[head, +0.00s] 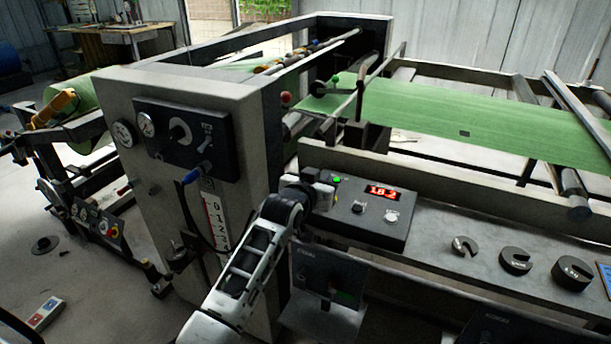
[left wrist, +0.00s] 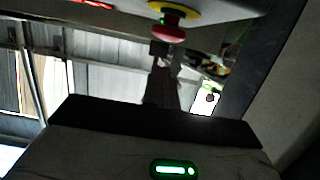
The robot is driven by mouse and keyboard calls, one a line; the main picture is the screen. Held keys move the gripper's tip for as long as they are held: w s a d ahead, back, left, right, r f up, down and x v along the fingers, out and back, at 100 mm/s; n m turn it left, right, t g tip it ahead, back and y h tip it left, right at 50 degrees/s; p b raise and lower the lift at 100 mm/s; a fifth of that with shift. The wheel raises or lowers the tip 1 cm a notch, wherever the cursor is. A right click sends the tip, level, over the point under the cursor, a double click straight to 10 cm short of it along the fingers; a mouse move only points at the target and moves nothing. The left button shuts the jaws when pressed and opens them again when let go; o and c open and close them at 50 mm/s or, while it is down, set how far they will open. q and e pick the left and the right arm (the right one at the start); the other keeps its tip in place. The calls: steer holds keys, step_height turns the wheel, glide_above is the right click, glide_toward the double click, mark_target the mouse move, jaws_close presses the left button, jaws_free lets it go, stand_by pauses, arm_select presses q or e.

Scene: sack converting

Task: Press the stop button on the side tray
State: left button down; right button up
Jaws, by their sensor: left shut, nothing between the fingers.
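The stop button (left wrist: 172,28) is a red mushroom head on a yellow ring, at the top of the left wrist view. In the head view I cannot make it out, and my left gripper covers part of the control box's left end. The control box (head: 370,228) is dark, with a red display (head: 383,191) reading 18.2, and sits on the grey side tray (head: 440,248). My left gripper (head: 328,194) is shut and empty at that left end. In the wrist view its fingertips (left wrist: 160,50) appear close to the button; I cannot tell whether they touch. My right gripper is not in view.
Several dark slotted weights (head: 515,261) lie on the tray to the right. A grey machine cabinet (head: 120,88) with gauges stands left of my arm. A green web (head: 440,113) runs behind the tray. The tray between box and weights is clear.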

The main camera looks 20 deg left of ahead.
arm_select(q)
steer(key=shift+s+r+b, duration=0.5)
steer(key=shift+s, duration=0.35)
steer(key=v, duration=0.8)
steer(key=s+d+f+m+g+h, duration=0.1)
steer(key=s+d+f, duration=0.3)
steer(key=s+f, duration=0.6)
steer(key=s+d+f+m+g+h, duration=0.1)
steer(key=s+d+f+g, duration=0.3)
steer(key=s+f, duration=0.6)
steer(key=s+d+h, duration=0.1)
steer(key=s, duration=0.3)
steer(key=shift+s+m, duration=0.3)
